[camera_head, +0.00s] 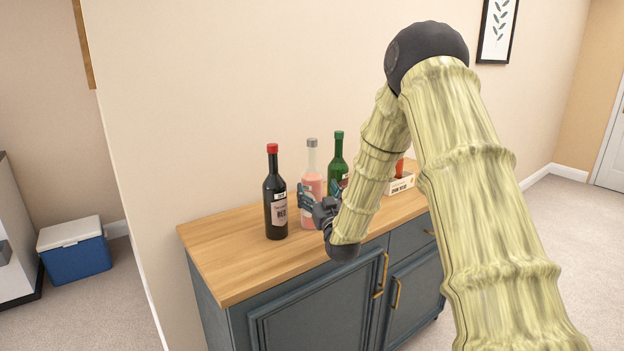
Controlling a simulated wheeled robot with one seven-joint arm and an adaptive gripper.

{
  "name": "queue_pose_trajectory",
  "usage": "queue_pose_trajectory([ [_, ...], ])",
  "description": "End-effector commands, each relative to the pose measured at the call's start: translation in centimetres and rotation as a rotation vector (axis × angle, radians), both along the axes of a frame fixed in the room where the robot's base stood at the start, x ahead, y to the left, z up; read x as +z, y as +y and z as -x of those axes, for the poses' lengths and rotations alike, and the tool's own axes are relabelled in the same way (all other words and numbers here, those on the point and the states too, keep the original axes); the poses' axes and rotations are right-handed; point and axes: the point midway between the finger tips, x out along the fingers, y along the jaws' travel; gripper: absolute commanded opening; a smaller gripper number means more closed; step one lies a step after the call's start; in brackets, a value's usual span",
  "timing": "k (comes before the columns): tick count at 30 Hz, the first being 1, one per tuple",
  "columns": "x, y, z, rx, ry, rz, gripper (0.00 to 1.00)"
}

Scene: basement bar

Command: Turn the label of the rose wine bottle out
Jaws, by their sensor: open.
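The rose wine bottle (312,160) stands upright on the wooden cabinet top (222,262), between a dark red wine bottle and a green bottle. It has pink contents, a clear neck and a grey cap. My gripper (310,196) is open at the front of its lower body. The fingers overlap the bottle in this view; I cannot tell whether they touch it. The gripper hides much of the bottle's lower front, and I cannot make out its label.
The dark wine bottle (274,190) with a red cap stands close on the left. The green bottle (338,158) stands behind right. A small white box (401,184) is farther right, partly behind my arm. The cabinet top's left end is clear. The wall is close behind.

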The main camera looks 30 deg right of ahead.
Motion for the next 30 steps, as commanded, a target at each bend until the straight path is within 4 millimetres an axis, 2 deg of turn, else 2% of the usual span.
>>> queue_pose_trajectory([
  [18, 1.3, -1.4, -4.9, 0.0, -0.001, 0.0, 0.84],
  [30, 1.5, -1.6, -5.6, 0.0, 0.001, 0.0, 0.84],
])
